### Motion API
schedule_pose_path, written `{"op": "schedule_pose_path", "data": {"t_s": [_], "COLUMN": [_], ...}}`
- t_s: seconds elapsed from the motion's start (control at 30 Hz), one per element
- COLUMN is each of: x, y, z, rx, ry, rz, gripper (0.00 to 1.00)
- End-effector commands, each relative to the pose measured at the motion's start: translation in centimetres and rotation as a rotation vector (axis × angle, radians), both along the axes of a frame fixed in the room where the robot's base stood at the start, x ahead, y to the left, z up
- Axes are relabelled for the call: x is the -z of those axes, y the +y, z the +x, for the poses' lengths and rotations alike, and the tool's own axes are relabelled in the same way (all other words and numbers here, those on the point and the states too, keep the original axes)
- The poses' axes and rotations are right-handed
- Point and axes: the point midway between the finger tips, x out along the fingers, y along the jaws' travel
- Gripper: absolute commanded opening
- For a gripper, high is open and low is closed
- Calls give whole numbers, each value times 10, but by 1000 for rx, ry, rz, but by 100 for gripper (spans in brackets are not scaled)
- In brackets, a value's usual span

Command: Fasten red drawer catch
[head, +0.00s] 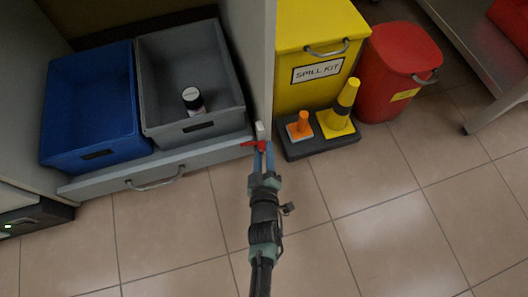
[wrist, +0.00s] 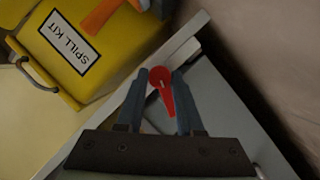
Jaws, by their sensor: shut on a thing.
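The red drawer catch (head: 250,144) sits at the right end of the grey drawer front (head: 105,183), beside the edge of the cabinet's side panel. In the head view it points left, toward the drawer front. My gripper (head: 263,153) reaches it from the front with its blue fingers. In the wrist view the red catch (wrist: 161,82) lies between the two fingers, its round end at the top and its narrow end toward the palm. The fingers are shut on it. I cannot tell whether the catch is fully engaged.
A blue bin (head: 92,105) and a grey bin (head: 165,60) holding a small bottle (head: 193,101) sit behind the drawer front. To the right stand a yellow spill kit box (head: 300,85), small cones on a black base (head: 310,147) and a red bucket (head: 385,75). The tiled floor in front is clear.

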Motion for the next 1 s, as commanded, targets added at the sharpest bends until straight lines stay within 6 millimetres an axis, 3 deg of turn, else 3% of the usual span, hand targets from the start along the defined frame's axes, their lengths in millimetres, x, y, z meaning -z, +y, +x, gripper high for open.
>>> {"op": "schedule_pose_path", "data": {"t_s": [0.5,1.0], "x": [2,3], "y": [0,2], "z": [0,0], "rx": [1,-3], "ry": [-95,-123], "rz": [-296,-385], "gripper": [0,0]}}
